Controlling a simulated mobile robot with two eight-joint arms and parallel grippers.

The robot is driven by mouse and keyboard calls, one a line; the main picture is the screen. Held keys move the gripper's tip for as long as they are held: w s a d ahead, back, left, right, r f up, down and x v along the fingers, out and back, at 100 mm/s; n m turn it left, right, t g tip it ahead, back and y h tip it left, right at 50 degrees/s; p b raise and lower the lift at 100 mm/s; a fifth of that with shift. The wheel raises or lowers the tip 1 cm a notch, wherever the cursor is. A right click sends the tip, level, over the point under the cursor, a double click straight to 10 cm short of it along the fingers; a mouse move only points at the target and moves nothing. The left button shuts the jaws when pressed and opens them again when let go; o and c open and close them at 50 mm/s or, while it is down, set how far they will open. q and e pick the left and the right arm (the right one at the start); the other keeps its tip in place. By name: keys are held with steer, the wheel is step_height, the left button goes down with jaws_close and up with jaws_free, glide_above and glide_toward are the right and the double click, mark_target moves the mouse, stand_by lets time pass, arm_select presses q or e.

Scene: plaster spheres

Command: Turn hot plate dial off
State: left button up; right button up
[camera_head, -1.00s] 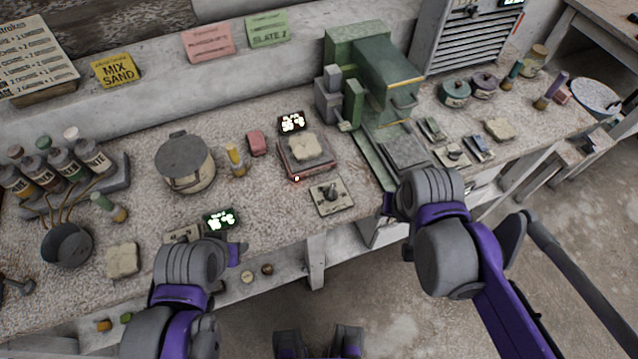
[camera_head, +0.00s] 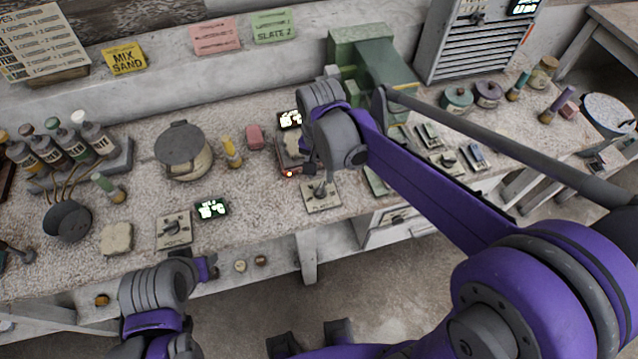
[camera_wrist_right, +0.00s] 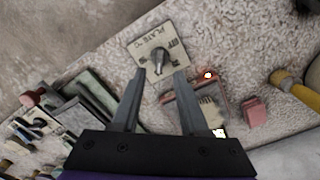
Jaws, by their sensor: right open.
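The hot plate dial is a grey pointer knob on a pale square panel (camera_head: 322,197) near the bench's front edge. In the right wrist view, the panel (camera_wrist_right: 176,37) reads "PLATE °C", and the knob (camera_wrist_right: 158,62) lies just beyond the fingertips. My right gripper (camera_wrist_right: 160,76) is open, with a finger to each side of the knob's line; I cannot tell whether they touch it. The red-edged hot plate (camera_head: 282,160) is partly hidden by my right wrist; its small light (camera_wrist_right: 208,74) glows. My left gripper (camera_head: 207,268) is low in front of the bench; its jaw opening is unclear.
A second dial panel (camera_head: 174,230) and a lit display (camera_head: 211,209) stand to the left. A lidded pot (camera_head: 184,155), yellow-topped brush-like tool (camera_head: 232,152) and pink block (camera_head: 255,137) are behind. A green machine (camera_head: 360,55) stands behind my right arm.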

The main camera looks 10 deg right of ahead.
mark_target(320, 188)
step_height(320, 188, down, 6)
steer(key=shift+r, duration=0.1)
jaws_close()
stand_by(0.4)
